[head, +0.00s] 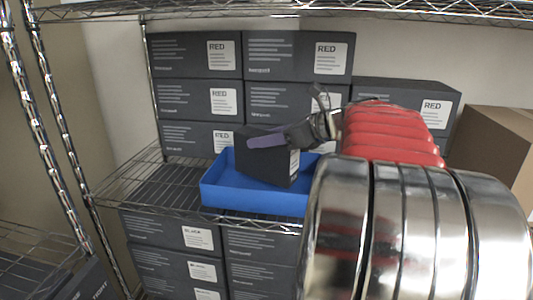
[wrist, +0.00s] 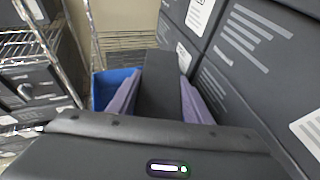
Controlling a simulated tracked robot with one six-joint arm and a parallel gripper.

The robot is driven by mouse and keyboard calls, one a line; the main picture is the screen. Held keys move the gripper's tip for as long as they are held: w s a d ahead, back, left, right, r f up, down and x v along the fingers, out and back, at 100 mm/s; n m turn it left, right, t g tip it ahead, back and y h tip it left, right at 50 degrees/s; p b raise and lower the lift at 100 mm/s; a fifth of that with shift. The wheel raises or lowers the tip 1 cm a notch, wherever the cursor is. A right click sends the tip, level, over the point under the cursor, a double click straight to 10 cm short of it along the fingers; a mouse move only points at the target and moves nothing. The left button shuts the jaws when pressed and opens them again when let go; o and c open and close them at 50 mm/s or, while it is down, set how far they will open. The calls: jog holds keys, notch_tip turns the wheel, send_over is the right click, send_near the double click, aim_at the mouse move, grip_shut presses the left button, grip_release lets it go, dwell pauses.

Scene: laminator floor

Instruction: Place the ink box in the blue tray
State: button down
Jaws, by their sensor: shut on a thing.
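The ink box is a dark box with a white label (head: 268,165), tilted in the head view, within the outline of the blue tray (head: 225,192). The tray sits on the wire shelf. My gripper (head: 268,141) is shut on the ink box, with one purple finger showing across its upper side. In the wrist view the box (wrist: 161,85) stands between both purple fingers (wrist: 160,97), and part of the blue tray (wrist: 102,88) shows behind to the left. The front tray wall hides the box's lower edge, so I cannot tell whether it touches the tray floor.
Stacked dark boxes labelled RED (head: 200,98) stand right behind the tray. More dark boxes (head: 172,268) fill the shelf below. A brown carton (head: 497,145) is at the right. Bare wire shelf (head: 140,185) lies left of the tray, and a shelf edge (head: 300,10) runs overhead.

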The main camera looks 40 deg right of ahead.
aim_at(266, 151)
dwell(0.3)
jog(key=shift+f, duration=1.85)
jog(key=shift+f, duration=0.1)
jog(key=c, duration=0.9)
grip_release()
jog(key=v, duration=1.2)
